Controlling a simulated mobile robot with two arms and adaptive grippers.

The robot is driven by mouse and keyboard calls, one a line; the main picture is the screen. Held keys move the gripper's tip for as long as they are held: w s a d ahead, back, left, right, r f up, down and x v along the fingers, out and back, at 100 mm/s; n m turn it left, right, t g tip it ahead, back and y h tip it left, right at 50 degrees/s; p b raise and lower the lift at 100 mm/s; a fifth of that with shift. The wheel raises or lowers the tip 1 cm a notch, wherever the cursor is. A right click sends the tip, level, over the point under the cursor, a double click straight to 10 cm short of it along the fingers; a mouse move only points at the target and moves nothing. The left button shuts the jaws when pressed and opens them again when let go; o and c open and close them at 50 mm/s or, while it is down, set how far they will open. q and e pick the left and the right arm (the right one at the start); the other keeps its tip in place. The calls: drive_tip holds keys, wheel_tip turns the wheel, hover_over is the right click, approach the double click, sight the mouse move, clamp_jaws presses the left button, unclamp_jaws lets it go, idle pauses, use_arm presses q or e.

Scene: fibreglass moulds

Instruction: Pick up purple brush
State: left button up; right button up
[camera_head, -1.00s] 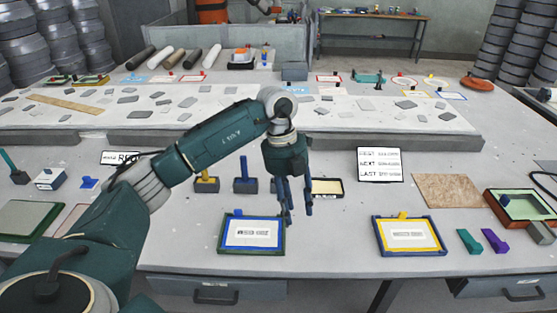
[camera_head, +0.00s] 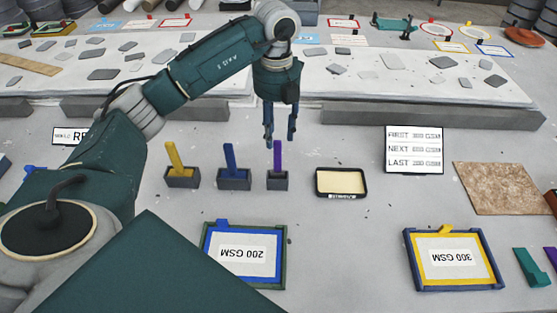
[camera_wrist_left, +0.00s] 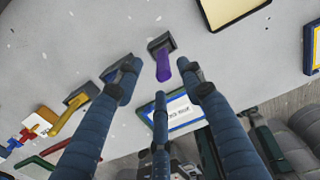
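The purple brush (camera_head: 277,156) stands upright in a small dark holder (camera_head: 277,181) on the near table. In the left wrist view the purple brush (camera_wrist_left: 163,69) points toward the gap between my fingers. My left gripper (camera_head: 280,137) is open and empty, just above and around the top of the handle in the head view. In the left wrist view its fingers (camera_wrist_left: 161,82) are spread wide on both sides of the brush. I cannot tell whether any finger touches it. My right gripper is not in view.
A blue brush (camera_head: 230,158) and a yellow brush (camera_head: 175,158) stand in holders to the left. A shallow black tray (camera_head: 341,194) is close on the right. Framed 200 GSM (camera_head: 243,256) and 300 GSM (camera_head: 453,260) cards lie nearer. A raised slab edge (camera_head: 360,115) runs behind.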

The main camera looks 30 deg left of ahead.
sight(277, 140)
use_arm(q)
drive_tip(key=shift+f, duration=0.6)
drive_tip(key=f, duration=0.1)
drive_tip(key=f+p, duration=0.1)
drive_tip(key=f, duration=0.1)
drive_tip(key=shift+s+d+f, duration=0.1)
drive_tip(key=shift+s+f, duration=0.1)
drive_tip(key=shift+f, duration=0.4)
drive_tip(key=f+p, duration=0.1)
drive_tip(key=f, duration=0.1)
drive_tip(key=f+p, duration=0.2)
drive_tip(key=shift+s+d, duration=0.15)
drive_tip(key=shift+d, duration=0.05)
drive_tip(key=shift+f, duration=0.65)
clamp_jaws()
